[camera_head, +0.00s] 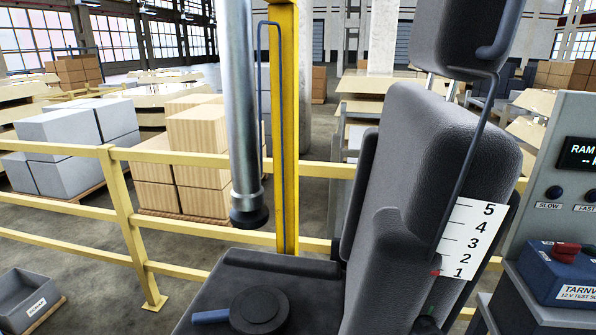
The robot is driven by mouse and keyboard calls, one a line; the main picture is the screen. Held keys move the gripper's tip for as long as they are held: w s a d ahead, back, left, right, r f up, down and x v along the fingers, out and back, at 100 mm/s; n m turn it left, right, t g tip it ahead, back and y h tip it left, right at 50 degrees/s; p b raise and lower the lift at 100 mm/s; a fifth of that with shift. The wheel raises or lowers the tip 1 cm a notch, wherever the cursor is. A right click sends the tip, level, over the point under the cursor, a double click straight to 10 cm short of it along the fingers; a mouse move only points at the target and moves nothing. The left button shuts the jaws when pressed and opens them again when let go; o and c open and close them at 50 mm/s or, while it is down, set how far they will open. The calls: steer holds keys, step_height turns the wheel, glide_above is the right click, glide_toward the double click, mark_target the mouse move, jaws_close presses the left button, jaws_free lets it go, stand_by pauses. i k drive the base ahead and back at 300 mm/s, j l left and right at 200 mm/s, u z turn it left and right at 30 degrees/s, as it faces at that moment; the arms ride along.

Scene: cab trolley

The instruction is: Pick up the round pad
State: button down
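The round pad (260,306) is a dark, flat disc with a smaller raised disc on top. It lies on the dark seat cushion (285,272), near the bottom of the head view. A short blue handle (211,317) sticks out from its left side. My gripper is not in view, so its state and its distance from the pad do not show.
A vertical metal ram (241,110) with a black foot (249,212) hangs over the seat, above the pad. The grey backrest (405,150) rises at right beside a numbered scale (468,240) and control box (575,160). A yellow rail (60,146) runs behind. A grey bin (25,300) is at lower left.

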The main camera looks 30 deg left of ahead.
mark_target(258, 310)
steer(key=u, duration=1.05)
